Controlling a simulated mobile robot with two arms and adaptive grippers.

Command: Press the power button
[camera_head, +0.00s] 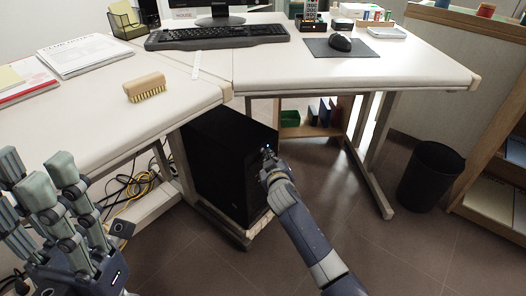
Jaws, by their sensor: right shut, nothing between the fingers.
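The black computer tower (222,160) stands under the desk on a low stand. A small bluish light shows at the upper right of the tower, right by my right gripper's tip; I cannot make out the button itself. My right gripper (268,158) is shut and empty, its tip at the tower's front edge, and it hides that area. I cannot tell whether it touches. My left gripper (45,185) is at the lower left, in front of the desk, its fingers spread apart and empty, away from the tower.
The white desk (300,70) overhangs the tower. It bears a keyboard (215,35), a mouse (341,42) and a brush (145,87). Loose cables (130,190) lie left of the tower. A black bin (430,177) stands at the right. Floor right of my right arm is clear.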

